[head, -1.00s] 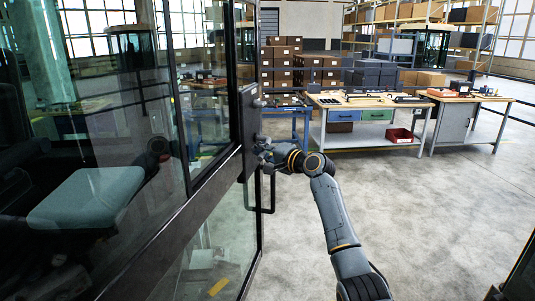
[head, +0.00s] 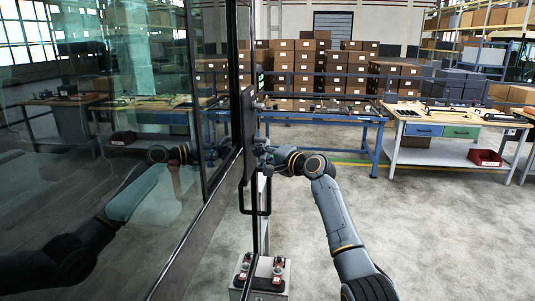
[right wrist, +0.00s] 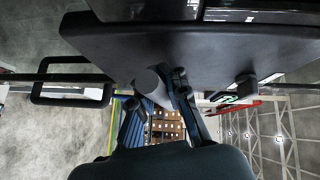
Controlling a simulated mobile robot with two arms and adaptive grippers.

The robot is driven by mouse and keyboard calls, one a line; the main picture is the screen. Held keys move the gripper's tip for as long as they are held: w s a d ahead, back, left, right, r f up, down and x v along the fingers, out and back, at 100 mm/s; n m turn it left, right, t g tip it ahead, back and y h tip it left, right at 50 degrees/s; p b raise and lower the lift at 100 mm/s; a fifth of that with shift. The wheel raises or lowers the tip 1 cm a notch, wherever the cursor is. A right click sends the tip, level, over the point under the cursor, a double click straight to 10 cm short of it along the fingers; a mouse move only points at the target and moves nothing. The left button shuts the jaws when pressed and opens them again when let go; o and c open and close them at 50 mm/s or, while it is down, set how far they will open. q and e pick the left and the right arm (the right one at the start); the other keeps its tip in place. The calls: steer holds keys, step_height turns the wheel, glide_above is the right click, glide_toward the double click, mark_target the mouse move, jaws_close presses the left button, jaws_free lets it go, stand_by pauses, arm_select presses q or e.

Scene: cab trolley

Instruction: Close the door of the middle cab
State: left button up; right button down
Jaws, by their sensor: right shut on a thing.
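The cab door (head: 150,130) fills the left of the head view, a tall glass panel in a dark frame seen at a steep angle. My right gripper (head: 262,153) is at the door's dark edge plate. In the right wrist view its fingers (right wrist: 158,98) close around a short grey round knob (right wrist: 148,80) on the dark door frame (right wrist: 200,50). A black loop bar (right wrist: 70,95) stands on the frame beside it; it also shows below the gripper in the head view (head: 267,195). I cannot tell the door's opening angle. My left gripper is out of view.
A workbench (head: 455,118) with drawers and a red bin (head: 486,158) stands back right. A blue-framed bench (head: 325,113) and stacked brown boxes (head: 300,65) are behind. A grey box (head: 262,278) with red-topped items stands low near the door. Right-hand floor is clear.

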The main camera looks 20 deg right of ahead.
steer(key=shift+a+f, duration=0.1)
steer(key=shift+a, duration=0.3)
steer(key=c, duration=1.3)
jaws_free()
steer(key=shift+w+a, duration=0.2)
steer(key=shift+a, duration=0.1)
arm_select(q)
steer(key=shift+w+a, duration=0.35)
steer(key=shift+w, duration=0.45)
arm_select(e)
steer(key=shift+w, duration=0.2)
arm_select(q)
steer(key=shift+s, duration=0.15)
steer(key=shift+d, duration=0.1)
arm_select(e)
steer(key=v, duration=0.8)
steer(key=shift+s+d, duration=0.1)
steer(key=shift+d, duration=0.05)
